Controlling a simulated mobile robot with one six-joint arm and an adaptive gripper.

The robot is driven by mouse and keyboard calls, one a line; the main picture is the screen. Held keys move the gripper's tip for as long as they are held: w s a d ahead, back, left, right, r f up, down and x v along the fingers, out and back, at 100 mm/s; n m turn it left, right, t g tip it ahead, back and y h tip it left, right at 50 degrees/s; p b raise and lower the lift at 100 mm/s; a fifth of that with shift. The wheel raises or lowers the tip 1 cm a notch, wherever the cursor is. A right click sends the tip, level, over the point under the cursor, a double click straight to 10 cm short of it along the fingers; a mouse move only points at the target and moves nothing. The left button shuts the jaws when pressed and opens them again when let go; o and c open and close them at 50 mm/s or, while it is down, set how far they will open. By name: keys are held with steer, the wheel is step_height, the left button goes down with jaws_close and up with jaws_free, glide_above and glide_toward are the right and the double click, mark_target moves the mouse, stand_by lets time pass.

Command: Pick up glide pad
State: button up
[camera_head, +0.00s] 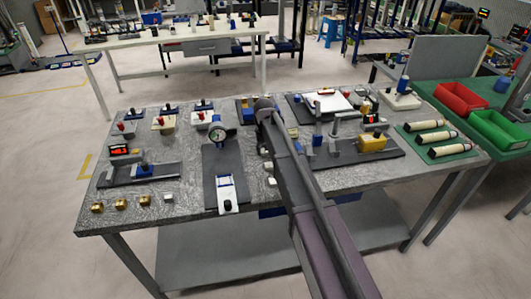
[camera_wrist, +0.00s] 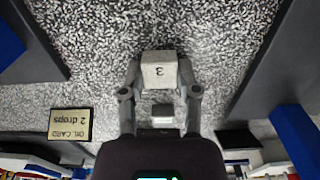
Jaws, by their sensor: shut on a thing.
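In the wrist view my gripper (camera_wrist: 160,72) has its two fingers closed on the sides of a pale block marked "3" (camera_wrist: 160,70), which looks like a glide pad. The speckled tabletop lies around and behind it; I cannot tell whether the block touches it. Another small pale block (camera_wrist: 162,111) shows between the fingers, nearer the palm. In the head view my arm crosses the middle of the bench and hides much of the gripper and the held block. Small pale blocks (camera_head: 271,181) lie just left of the arm.
A dark plate with a dial gauge (camera_head: 217,135) stands left of the arm, and a dark fixture with a yellow block (camera_head: 372,143) stands right. An oil card (camera_wrist: 70,124) lies left in the wrist view. Brass blocks (camera_head: 120,202) line the front left. Red (camera_head: 462,98) and green bins stand right.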

steer(key=shift+r, duration=0.1)
step_height(320, 180, up, 3)
steer(key=p, duration=0.3)
steer(key=shift+r+p, duration=0.2)
steer(key=shift+p, duration=0.15)
steer(key=s+d, duration=0.1)
steer(key=s, duration=0.4)
steer(key=s+d+r+p, duration=0.1)
steer(key=s+d, duration=0.1)
steer(key=s, duration=0.3)
steer(key=s+d, duration=0.1)
steer(key=s, duration=0.4)
steer(key=shift+s+d+r, duration=0.15)
steer(key=shift+s+r, duration=0.05)
steer(key=shift+s, duration=0.1)
